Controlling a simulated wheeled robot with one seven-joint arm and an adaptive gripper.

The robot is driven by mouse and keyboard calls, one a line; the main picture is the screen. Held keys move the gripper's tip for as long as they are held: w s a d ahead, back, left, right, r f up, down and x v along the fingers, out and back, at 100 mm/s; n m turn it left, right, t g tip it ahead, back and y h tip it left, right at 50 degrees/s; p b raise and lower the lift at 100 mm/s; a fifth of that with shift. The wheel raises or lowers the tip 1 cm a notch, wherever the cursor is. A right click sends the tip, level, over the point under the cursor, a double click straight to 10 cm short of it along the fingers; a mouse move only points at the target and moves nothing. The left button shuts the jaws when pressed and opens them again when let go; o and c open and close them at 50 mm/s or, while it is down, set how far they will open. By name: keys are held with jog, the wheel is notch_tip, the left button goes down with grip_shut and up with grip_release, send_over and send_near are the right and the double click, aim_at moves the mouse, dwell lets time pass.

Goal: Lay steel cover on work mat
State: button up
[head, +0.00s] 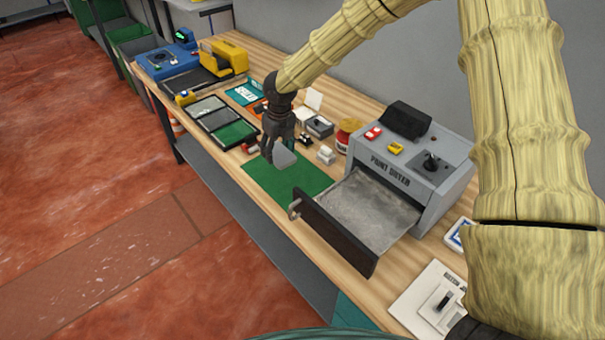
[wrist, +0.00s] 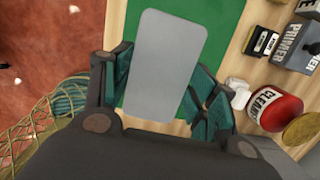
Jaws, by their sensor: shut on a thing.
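My gripper (head: 272,148) is shut on the steel cover (head: 283,157), a small flat grey plate with rounded corners. In the wrist view the steel cover (wrist: 166,65) sticks out from between the teal fingers of my gripper (wrist: 166,95). The green work mat (head: 262,182) lies flat on the bench below and around the cover in the head view. The work mat (wrist: 230,30) also shows behind the cover in the wrist view. The cover appears held above the mat; the exact height is hard to tell.
The paint dryer (head: 420,165) stands right of the mat, its drawer (head: 365,215) pulled out with a dark front. A red-and-white cleaner container (wrist: 275,107) and primer box (wrist: 285,42) stand beside the mat. A dark compartment tray (head: 220,122) lies to its left.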

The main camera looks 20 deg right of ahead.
aim_at(279, 177)
jog(key=shift+f, duration=0.1)
jog(key=shift+f+p, duration=1.2)
jog(key=shift+f, duration=3.6)
jog(key=shift+f, duration=0.1)
jog(key=o, duration=1.2)
jog(key=r, duration=0.4)
jog(key=s+r+b, duration=0.1)
jog(key=r, duration=0.3)
jog(key=r+b, duration=0.1)
jog(key=r, duration=0.3)
jog(key=shift+s+d+r, duration=0.1)
jog(key=shift+s+d, duration=0.2)
